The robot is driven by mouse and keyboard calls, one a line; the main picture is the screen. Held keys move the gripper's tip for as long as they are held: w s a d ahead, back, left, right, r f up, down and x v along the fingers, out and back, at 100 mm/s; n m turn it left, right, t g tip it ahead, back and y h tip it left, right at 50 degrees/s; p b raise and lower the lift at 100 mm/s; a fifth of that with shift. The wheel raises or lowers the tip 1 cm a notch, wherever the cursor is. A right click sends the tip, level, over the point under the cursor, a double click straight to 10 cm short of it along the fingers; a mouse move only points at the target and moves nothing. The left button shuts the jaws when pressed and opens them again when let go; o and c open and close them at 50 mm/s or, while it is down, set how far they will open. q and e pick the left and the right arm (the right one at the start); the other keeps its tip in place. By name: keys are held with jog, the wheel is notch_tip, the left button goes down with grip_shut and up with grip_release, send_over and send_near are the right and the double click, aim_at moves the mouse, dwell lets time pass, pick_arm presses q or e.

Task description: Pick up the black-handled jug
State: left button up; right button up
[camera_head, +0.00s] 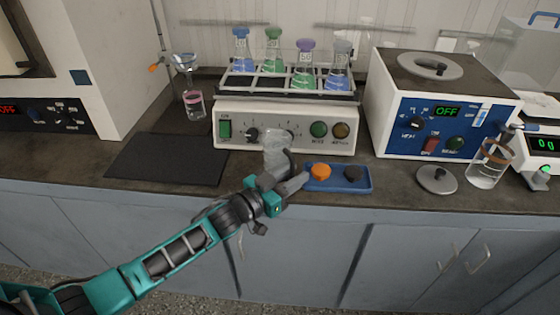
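A clear greyish jug (276,149) stands on the dark counter in front of the shaker's control panel. Its dark handle (291,164) faces the front right, toward my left gripper. My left gripper (287,181) is right at the handle, its fingers overlapping the jug's lower part in this view. The picture is too small to tell whether the fingers are closed on the handle or only beside it. The jug's base is partly hidden by the gripper. My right gripper is not in view.
A blue tray (338,187) with an orange and a black stopper lies just right of the gripper. The shaker (285,113) with several flasks stands behind. A black mat (168,160) lies left. A beaker (489,164) and grey lid (437,180) are right.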

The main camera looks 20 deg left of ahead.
pick_arm(q)
grip_shut()
jog(key=shift+r, duration=0.25)
dwell(0.5)
